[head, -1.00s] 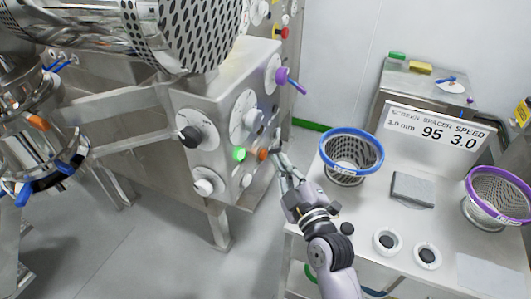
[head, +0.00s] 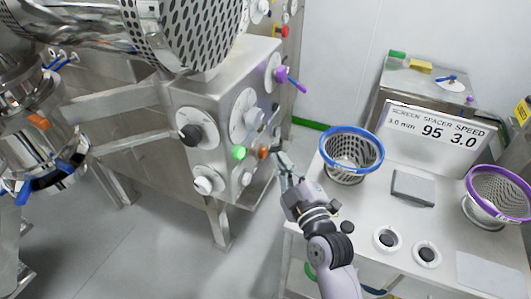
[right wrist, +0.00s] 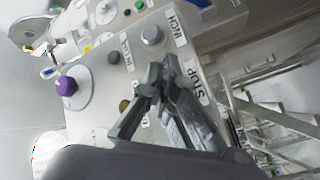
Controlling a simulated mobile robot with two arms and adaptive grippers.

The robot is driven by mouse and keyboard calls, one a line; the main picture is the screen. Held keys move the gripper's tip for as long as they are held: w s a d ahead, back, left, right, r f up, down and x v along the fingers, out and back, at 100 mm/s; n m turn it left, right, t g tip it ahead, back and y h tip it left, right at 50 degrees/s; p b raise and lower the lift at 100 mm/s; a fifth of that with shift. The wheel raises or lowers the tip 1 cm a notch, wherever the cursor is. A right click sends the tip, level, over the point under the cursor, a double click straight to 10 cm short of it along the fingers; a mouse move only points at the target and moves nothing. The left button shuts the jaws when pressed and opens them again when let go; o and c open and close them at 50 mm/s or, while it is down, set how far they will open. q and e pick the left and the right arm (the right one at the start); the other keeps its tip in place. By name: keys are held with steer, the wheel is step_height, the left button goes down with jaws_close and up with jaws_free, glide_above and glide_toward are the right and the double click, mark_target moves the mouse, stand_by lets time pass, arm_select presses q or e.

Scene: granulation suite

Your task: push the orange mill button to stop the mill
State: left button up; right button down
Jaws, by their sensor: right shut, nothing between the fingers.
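The orange mill button (head: 264,153) sits low on the side face of the steel mill control box (head: 215,95), right of a lit green button (head: 239,152). My right gripper (head: 278,150) is shut and empty, its fingertips just right of the orange button in the head view. I cannot tell whether they touch it. In the right wrist view the closed fingertips (right wrist: 166,64) lie over the panel between the INCH and STOP labels, and no orange button shows there. My left gripper is not in view.
Dials and a purple-handled knob (head: 290,79) stick out from the box above the buttons. A floor gap separates box and bench.

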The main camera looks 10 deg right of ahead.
stand_by(0.4)
steer(key=shift+w+a+p, duration=0.25)
steer(key=shift+a+p, duration=0.1)
steer(key=shift+w+a, duration=0.25)
steer(key=shift+a, duration=0.15)
stand_by(0.8)
steer(key=shift+s+d, duration=0.1)
steer(key=shift+d, duration=0.05)
steer(key=shift+s+d+p, duration=0.4)
steer(key=shift+d+p, duration=0.05)
steer(key=shift+d, duration=0.15)
steer(key=shift+s+d+p, duration=0.2)
steer(key=shift+s+d, duration=0.5)
steer(key=shift+d, duration=0.35)
steer(key=shift+s+d+p, duration=0.15)
steer(key=shift+s+d, duration=0.55)
steer(key=shift+d, duration=0.3)
